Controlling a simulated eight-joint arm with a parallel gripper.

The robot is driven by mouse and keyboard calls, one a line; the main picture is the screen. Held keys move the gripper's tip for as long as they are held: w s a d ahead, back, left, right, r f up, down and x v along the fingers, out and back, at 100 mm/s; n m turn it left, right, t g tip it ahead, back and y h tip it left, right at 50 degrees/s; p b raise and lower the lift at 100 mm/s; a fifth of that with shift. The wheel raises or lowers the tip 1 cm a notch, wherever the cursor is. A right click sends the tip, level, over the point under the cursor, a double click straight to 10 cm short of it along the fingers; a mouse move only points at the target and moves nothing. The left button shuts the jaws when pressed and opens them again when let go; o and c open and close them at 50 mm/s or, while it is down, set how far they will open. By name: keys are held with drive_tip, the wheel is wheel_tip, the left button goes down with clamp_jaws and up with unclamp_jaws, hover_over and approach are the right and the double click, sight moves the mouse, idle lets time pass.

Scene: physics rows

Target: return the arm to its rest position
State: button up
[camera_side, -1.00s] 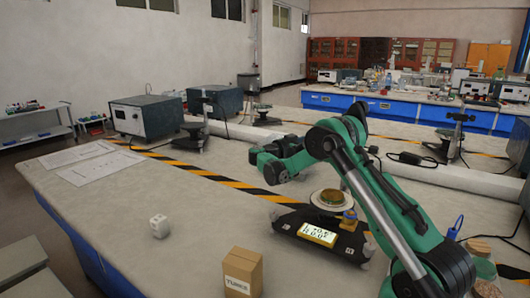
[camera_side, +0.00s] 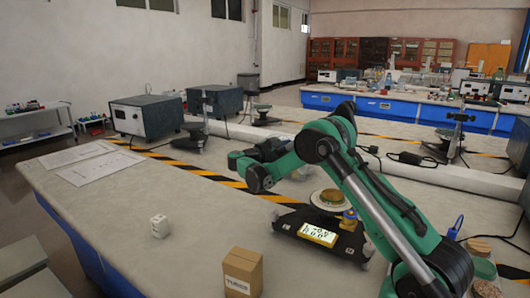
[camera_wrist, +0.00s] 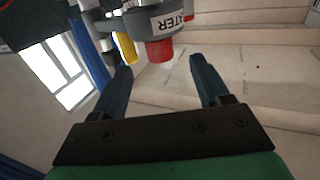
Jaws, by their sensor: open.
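My green arm reaches in from the lower right and bends down to my gripper (camera_side: 240,160), which hangs above the table left of the scale. In the wrist view my gripper (camera_wrist: 160,65) shows two dark fingers spread wide apart with nothing held between them. Beyond the fingertips are a grey part with a red end (camera_wrist: 160,48) and a label partly readable as "ATER", and a yellow piece (camera_wrist: 127,46).
A white die (camera_side: 159,226) and a cardboard box (camera_side: 242,272) stand on the table (camera_side: 110,215). Papers (camera_side: 98,167) lie at the left. The table's middle left is clear.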

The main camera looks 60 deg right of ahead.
drive_tip(key=s+a+n+t+y, duration=0.2)
drive_tip(key=a+n+t+y, duration=0.2)
drive_tip(key=a+n, duration=0.3)
drive_tip(key=s+a+f+n+t+y, duration=0.1)
drive_tip(key=s+a+n+t+y, duration=0.2)
drive_tip(key=a, duration=1)
drive_tip(key=s+a+f+n+t+y, duration=0.1)
drive_tip(key=s+a+n+t+y, duration=0.1)
drive_tip(key=a+n+t+y, duration=0.5)
drive_tip(key=shift+s+a+f+n+y, duration=0.15)
drive_tip(key=shift+a+n+y, duration=0.6)
drive_tip(key=shift+n, duration=0.65)
drive_tip(key=shift+s+a+f+n+y, duration=0.15)
drive_tip(key=shift+a+n+y, duration=0.4)
drive_tip(key=shift+a+n, duration=0.65)
drive_tip(key=shift+d, duration=0.25)
